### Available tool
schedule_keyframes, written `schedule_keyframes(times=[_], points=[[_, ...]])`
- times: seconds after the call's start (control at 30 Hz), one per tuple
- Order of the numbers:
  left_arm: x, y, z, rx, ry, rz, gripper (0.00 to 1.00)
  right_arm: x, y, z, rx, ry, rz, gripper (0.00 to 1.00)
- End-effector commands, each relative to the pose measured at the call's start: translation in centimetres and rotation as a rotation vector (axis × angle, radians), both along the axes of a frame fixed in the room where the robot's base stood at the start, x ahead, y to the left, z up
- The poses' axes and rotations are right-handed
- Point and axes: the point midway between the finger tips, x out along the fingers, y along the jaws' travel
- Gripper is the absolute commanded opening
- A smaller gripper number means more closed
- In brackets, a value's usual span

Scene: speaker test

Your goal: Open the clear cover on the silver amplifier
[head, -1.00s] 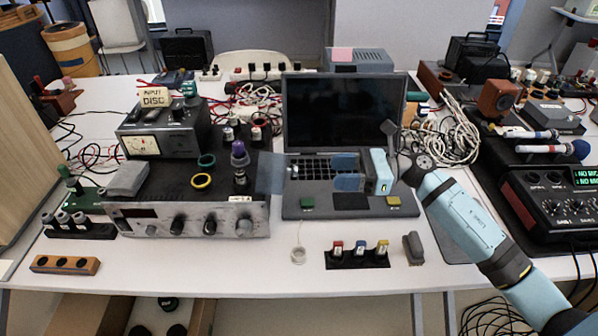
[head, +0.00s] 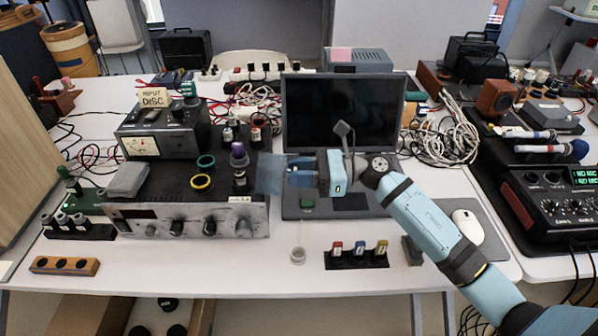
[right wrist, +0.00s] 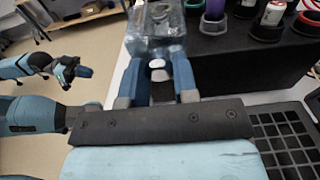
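The silver amplifier (head: 150,217) has a brushed front with several knobs and a dark top, at the left of the table in the head view. Its clear cover (head: 270,173) is a bluish see-through piece at the right end, beside the laptop; it also shows in the right wrist view (right wrist: 158,25). My right gripper (head: 288,172) is open above the laptop keyboard, its blue fingers pointing left at the cover. In the right wrist view the fingers (right wrist: 157,62) are apart, with the cover just beyond their tips; contact is unclear. My left gripper (right wrist: 78,72) shows small there, its opening unclear.
The open laptop (head: 345,110) stands under and behind my right gripper. Colored plugs (head: 358,252) sit in front of the laptop.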

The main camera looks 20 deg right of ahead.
Motion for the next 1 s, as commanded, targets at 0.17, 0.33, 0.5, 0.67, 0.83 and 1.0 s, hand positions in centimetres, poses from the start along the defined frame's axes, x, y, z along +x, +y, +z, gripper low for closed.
schedule_keyframes(times=[0.17, 0.33, 0.5, 0.67, 0.83, 1.0], points=[[0.0, 0.0, 0.0, 0.000, 0.000, 0.000, 0.00, 0.0, 0.0, 0.0, 0.000, 0.000, 0.000, 0.00], [0.0, 0.0, 1.0, 0.003, 0.000, -0.001, 0.00, 0.0, 0.1, 0.7, -0.029, 0.007, 0.002, 0.00], [-0.2, 0.4, 2.2, 0.026, 0.023, 0.004, 0.00, 0.2, 0.5, 2.3, -0.138, 0.037, 0.002, 0.00], [-0.5, 0.8, 2.6, 0.026, 0.058, 0.016, 0.00, 0.3, 1.2, 3.2, -0.244, 0.068, 0.002, 0.00], [-0.7, 0.9, 2.8, 0.016, 0.085, 0.025, 0.00, 0.5, 1.6, 3.3, -0.318, 0.091, 0.002, 0.00], [-0.7, 0.8, 2.5, 0.009, 0.094, 0.033, 0.00, 0.5, 1.8, 3.0, -0.340, 0.099, 0.000, 0.00]])
